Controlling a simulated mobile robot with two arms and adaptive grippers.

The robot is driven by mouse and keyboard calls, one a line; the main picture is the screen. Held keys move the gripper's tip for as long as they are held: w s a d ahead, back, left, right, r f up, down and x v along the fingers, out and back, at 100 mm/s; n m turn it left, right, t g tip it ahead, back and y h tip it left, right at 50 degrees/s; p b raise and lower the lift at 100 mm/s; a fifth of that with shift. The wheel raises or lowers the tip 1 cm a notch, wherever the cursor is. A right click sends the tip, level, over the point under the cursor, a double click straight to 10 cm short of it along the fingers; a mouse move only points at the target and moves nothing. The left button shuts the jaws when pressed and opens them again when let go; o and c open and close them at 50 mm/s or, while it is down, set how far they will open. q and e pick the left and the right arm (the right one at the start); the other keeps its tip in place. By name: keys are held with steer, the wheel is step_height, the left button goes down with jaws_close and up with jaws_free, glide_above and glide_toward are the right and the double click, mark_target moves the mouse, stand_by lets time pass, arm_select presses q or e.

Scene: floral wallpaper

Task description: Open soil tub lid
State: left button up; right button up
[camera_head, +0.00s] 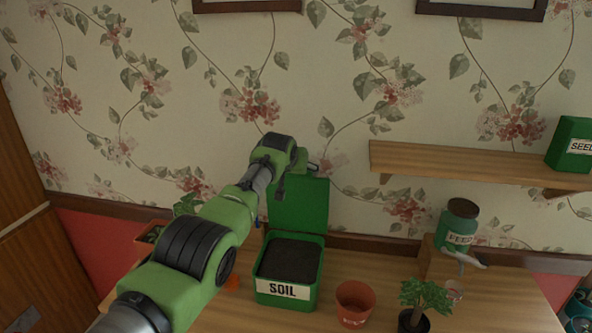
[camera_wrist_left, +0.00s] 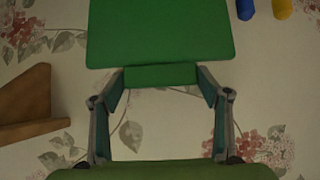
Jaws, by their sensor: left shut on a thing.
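The green soil tub (camera_head: 288,291) with a white SOIL label stands on the wooden bench, filled with dark soil. Its green lid (camera_head: 300,207) is raised upright at the back of the tub, so the tub is open. My left gripper (camera_head: 311,168) is at the lid's upper edge, partly hidden by my own wrist. In the left wrist view its two fingers (camera_wrist_left: 162,88) are shut on the sides of the green lid handle (camera_wrist_left: 161,75), with the lid panel (camera_wrist_left: 160,32) beyond. My right gripper is in neither view.
A terracotta pot (camera_head: 355,303) and a potted plant (camera_head: 424,297) stand right of the tub. A green FEED jar (camera_head: 459,222) is farther right. A wooden shelf (camera_head: 465,165) with a green SEED box (camera_head: 573,143) is on the wall. A planter (camera_head: 150,236) stands left, partly behind my arm.

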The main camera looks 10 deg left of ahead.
arm_select(q)
steer(key=o, duration=1.4)
steer(key=shift+r, duration=0.3)
steer(key=shift+o, duration=1.1)
steer(key=shift+s, duration=0.2)
steer(key=shift+w+f, duration=0.1)
steer(key=shift+f, duration=0.05)
steer(key=v, duration=1.2)
